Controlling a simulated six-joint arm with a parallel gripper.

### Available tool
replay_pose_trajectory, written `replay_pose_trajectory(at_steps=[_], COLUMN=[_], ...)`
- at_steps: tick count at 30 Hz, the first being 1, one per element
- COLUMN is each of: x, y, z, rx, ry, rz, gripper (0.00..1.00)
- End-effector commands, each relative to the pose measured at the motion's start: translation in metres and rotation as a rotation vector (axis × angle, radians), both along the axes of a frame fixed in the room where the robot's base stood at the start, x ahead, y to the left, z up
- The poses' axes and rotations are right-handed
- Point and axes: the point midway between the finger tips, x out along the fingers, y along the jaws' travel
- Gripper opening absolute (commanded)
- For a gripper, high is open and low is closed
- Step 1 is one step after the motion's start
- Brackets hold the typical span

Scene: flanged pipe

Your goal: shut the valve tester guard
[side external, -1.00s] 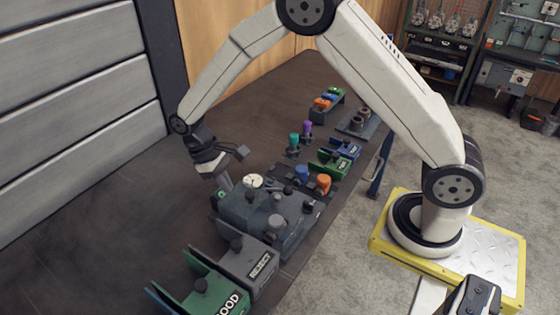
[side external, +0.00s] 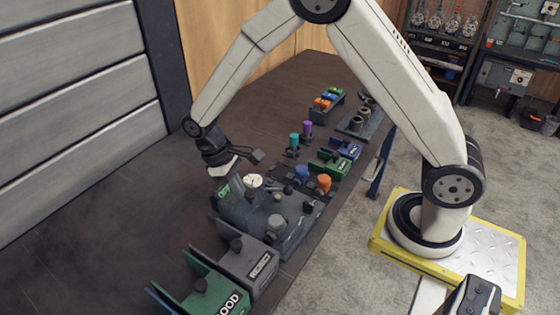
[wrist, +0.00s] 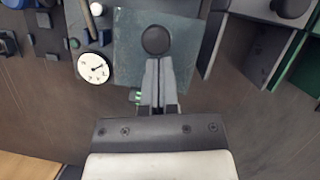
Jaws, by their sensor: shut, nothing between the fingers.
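The valve tester (side external: 290,232) is a dark grey unit with a white dial gauge (side external: 254,181); the gauge also shows in the wrist view (wrist: 93,68). A grey-green see-through plate, seemingly the guard (wrist: 130,35), lies beside the gauge in the wrist view, with a dark round knob under or on it. In the side view the guard (side external: 236,205) looks tilted at the tester's left end, by a green marker. My gripper (wrist: 160,62) is shut and empty, its fingertips over the plate near the knob. Whether they touch it I cannot tell. The side view hides the fingertips.
A grey REJECT bin (side external: 250,268) and a green GOOD bin (side external: 205,296) stand at the front. Blue and orange parts (side external: 323,183), teal and purple pieces (side external: 307,130) and small holders stand behind the tester. The table's left side (side external: 100,220) is clear.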

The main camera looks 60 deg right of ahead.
Motion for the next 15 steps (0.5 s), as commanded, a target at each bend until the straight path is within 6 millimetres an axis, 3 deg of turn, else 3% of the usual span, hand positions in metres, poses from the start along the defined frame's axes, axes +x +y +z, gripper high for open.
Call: replay_pose_trajectory(at_steps=[15], x=[-0.064], y=[0.000], z=[0.000], rx=[0.000], ry=[0.005], rz=[0.000], gripper=[0.00])
